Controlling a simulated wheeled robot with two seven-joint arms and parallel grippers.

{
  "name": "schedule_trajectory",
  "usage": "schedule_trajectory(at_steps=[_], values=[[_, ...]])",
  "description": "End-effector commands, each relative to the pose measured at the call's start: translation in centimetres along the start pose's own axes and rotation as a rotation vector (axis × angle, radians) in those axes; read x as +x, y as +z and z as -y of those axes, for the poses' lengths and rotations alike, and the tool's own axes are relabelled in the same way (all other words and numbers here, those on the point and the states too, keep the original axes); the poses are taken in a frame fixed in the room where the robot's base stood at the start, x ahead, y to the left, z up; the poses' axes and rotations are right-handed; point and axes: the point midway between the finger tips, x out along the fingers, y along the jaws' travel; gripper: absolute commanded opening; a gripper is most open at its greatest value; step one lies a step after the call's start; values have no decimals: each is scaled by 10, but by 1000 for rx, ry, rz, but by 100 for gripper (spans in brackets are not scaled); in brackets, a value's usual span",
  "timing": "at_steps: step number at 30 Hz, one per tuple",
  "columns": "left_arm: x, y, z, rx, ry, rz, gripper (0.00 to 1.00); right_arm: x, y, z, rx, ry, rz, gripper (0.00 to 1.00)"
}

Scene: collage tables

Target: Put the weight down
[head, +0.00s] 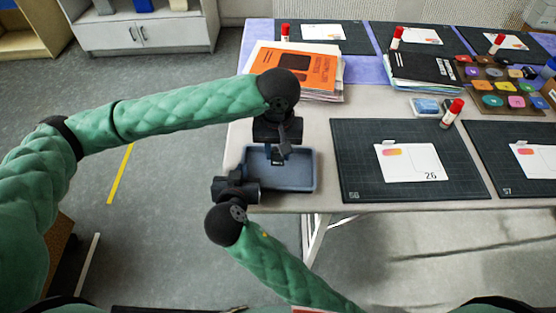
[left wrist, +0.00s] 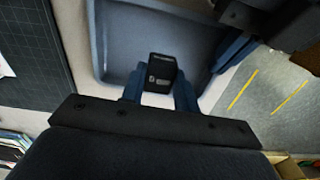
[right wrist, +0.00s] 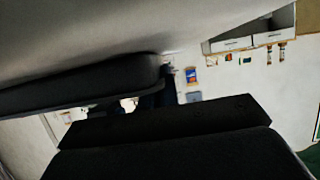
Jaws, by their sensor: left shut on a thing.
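The weight (left wrist: 161,70) is a small black block with a pale mark on its face. It sits between the blue fingers of my left gripper (left wrist: 158,90), which is shut on it. In the head view my left gripper (head: 279,153) points down over the blue-grey tray (head: 300,186), with the tray's floor behind the weight. I cannot tell whether the weight touches that floor. My right gripper (head: 243,190) is at the tray's left edge. In the right wrist view the tray's dark side (right wrist: 80,92) partly hides its fingers, so their closure is unclear.
The tray is at the table's near left corner. A dark cutting mat (head: 360,185) with a white card (head: 410,163) lies to its right.

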Motion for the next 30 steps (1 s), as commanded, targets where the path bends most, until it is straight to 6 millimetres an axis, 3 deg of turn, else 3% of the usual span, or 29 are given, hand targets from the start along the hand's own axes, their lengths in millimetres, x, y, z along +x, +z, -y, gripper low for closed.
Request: schedule_trajectory(at_steps=[12, 30], values=[[40, 0, 0, 2, 0, 0, 0, 0, 0, 0, 0, 0, 0, 0], [49, 0, 0, 1, 1, -1, 0, 0, 0, 0, 0, 0, 0, 0]])
